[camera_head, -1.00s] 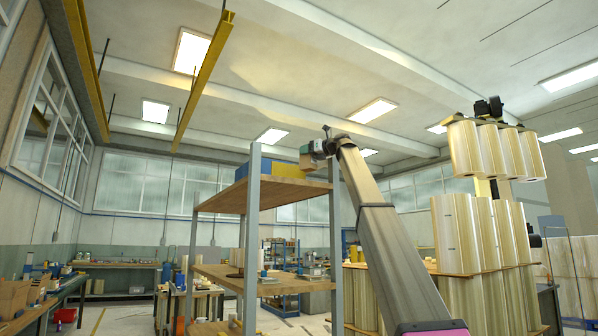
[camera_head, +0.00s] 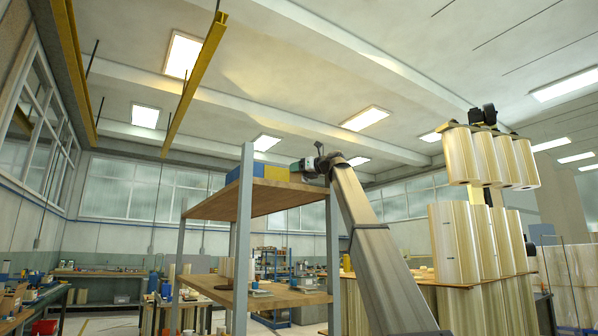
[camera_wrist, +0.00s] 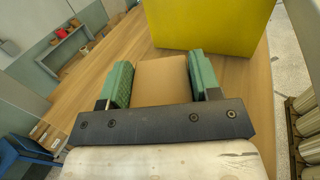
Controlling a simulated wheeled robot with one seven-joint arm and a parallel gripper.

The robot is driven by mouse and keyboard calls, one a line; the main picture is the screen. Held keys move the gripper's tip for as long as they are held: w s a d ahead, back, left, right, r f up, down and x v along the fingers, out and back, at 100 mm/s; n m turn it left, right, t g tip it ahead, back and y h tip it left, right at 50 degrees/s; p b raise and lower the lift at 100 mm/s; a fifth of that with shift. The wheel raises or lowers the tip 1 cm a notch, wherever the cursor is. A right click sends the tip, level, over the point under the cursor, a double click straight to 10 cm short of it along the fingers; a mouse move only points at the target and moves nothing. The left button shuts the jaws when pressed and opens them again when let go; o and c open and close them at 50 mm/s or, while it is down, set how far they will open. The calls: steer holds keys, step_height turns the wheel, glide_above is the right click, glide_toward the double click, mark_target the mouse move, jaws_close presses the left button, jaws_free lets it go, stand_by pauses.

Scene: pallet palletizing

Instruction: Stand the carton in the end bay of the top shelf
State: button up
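The carton (camera_wrist: 163,80) is plain tan. In the head view, my gripper (camera_head: 308,165) is at the right end of the top shelf (camera_head: 265,200), beside the yellow box (camera_head: 277,173). The carton cannot be made out clearly there. I cannot tell whether its underside touches the shelf.
A blue box (camera_head: 246,171) stands left of the yellow one on the top shelf. Grey posts (camera_head: 241,240) hold up the shelves. A lower shelf (camera_head: 265,298) carries small items. Tall pale rolls (camera_head: 455,243) stand to the right of my arm.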

steer(key=o, duration=0.3)
steer(key=shift+r, duration=0.1)
steer(key=v, duration=1.2)
stand_by(0.3)
